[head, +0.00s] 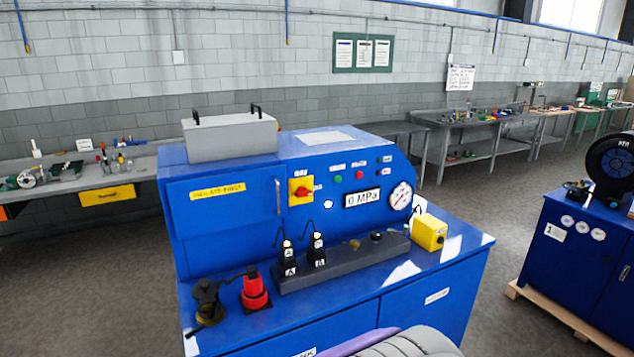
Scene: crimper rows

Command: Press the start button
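A blue test bench (225,235) with a sloped control panel stands in front of me in the head view. A small green button (338,179) sits on the panel's upper middle, with a small red button (360,175) just to its right. Each has a small label above it that is too small to read, so I cannot confirm which is marked start. Below the buttons a display (362,198) reads 0 MPa, beside a round dial gauge (400,196).
A grey box (230,137) sits on top. Another blue machine (578,260) is at right, with open floor between.

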